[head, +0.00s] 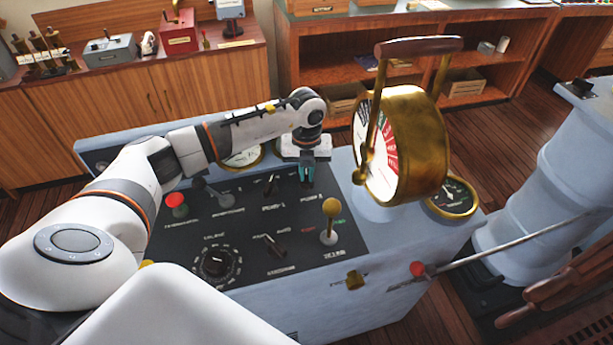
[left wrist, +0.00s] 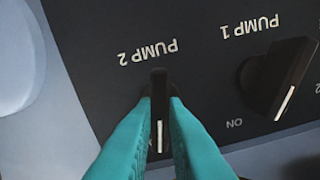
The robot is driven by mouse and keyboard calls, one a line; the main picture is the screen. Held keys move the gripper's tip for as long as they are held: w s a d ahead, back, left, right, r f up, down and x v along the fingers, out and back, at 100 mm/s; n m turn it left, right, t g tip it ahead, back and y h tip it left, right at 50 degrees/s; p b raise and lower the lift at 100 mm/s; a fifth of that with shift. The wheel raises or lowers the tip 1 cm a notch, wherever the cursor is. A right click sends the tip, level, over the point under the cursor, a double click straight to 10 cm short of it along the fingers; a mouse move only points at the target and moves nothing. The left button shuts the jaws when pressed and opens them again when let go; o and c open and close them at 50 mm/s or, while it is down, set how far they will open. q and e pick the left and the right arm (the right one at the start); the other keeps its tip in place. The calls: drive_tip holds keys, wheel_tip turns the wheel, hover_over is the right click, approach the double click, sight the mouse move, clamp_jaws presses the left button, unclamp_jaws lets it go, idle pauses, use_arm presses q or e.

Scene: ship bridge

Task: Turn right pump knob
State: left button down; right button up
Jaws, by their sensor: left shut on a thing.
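The right pump knob (left wrist: 159,98), black with a white line, sits under the upside-down "PUMP 2" label in the left wrist view. My left gripper (head: 307,172) reaches down to the black panel in the head view. Its teal fingers (left wrist: 160,125) are shut on this knob, one on each side. The knob's white line points straight down in the wrist picture. In the head view the fingers mostly hide the knob. The Pump 1 knob (left wrist: 278,78) stands beside it, its white line slanted; it also shows in the head view (head: 271,184). My right gripper is not in view.
A brass telegraph (head: 418,145) with a handle rises close to the right of my gripper. A yellow-topped lever (head: 330,208), a black switch (head: 272,243), a round dial (head: 215,262) and a red button (head: 175,200) stand on the black panel (head: 245,215).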

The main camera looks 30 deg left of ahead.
sight(306, 175)
use_arm(q)
drive_tip(key=shift+m+b, duration=0.9)
drive_tip(key=shift+m, duration=0.6)
drive_tip(key=shift+r, duration=0.1)
drive_tip(key=c, duration=1.5)
unclamp_jaws()
drive_tip(key=shift+o, duration=0.2)
wheel_tip(306, 175, up, 12)
drive_tip(key=b, duration=0.3)
